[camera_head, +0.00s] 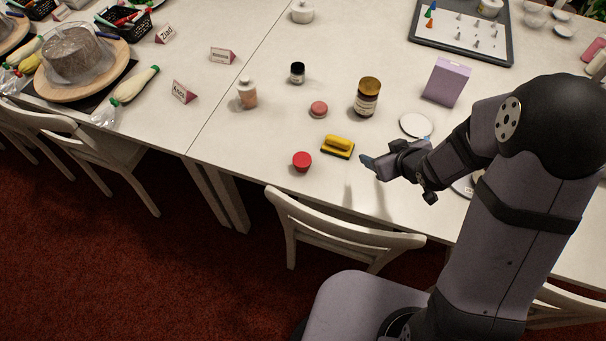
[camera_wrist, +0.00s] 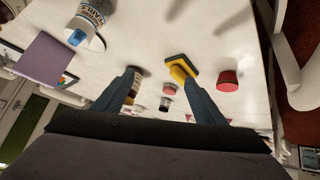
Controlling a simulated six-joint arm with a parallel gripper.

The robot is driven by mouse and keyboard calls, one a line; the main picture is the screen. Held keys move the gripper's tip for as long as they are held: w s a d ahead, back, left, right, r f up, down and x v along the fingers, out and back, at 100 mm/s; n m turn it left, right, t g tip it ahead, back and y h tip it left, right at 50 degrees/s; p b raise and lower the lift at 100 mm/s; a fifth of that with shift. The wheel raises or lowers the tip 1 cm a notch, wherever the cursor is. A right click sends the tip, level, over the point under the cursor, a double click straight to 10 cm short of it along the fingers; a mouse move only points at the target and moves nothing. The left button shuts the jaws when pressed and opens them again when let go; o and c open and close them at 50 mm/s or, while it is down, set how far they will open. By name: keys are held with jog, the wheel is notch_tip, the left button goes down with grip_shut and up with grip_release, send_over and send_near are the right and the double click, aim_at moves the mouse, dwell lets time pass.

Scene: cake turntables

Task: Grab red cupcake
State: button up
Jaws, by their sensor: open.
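The yellow brush (camera_head: 338,146) lies close to the cupcake. Behind stand a pink round item (camera_head: 318,109), a brown jar (camera_head: 368,97), a small black-capped bottle (camera_head: 297,72) and a pinkish bottle (camera_head: 247,93). A purple box (camera_head: 446,82) stands right. A chair (camera_head: 340,230) is at the front edge.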

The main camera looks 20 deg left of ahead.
aim_at(306, 162)
jog(key=a+f+y+b, duration=0.1)
jog(key=a+f, duration=0.1)
jog(key=a+f+n+y+b, duration=0.1)
jog(key=a+f, duration=0.1)
jog(key=a, duration=0.1)
jog(key=s+a+f+n+y+b, duration=0.1)
jog(key=a+f, duration=0.1)
jog(key=a, duration=0.1)
jog(key=shift+s+f+g+y, duration=0.1)
jog(key=shift+f+g+y, duration=0.05)
jog(key=shift+g+y, duration=0.15)
jog(key=s+a+y+b, duration=0.1)
jog(key=a, duration=0.1)
jog(key=s+a+f+n+g+y+b, duration=0.1)
jog(key=a, duration=0.1)
jog(key=s+a+f+n+y+b, duration=0.1)
jog(key=s+a+y, duration=0.1)
jog(key=shift+a+f+b, duration=0.1)
jog(key=shift+a+b, duration=0.2)
jog(key=shift+s+a+n+g, duration=0.15)
jog(key=shift+a+n+g, duration=0.05)
jog(key=shift+n+g, duration=0.1)
jog(key=shift+w+r+p+x, duration=0.15)
jog(key=shift+p+x, duration=0.25)
jog(key=shift+x, duration=1.4)
jog(key=shift+w+r+p+x, duration=0.15)
jog(key=shift+p+x, duration=0.25)
jog(key=shift+x, duration=1.4)
jog(key=shift+s, duration=0.15)
jog(key=shift+c, duration=0.4)
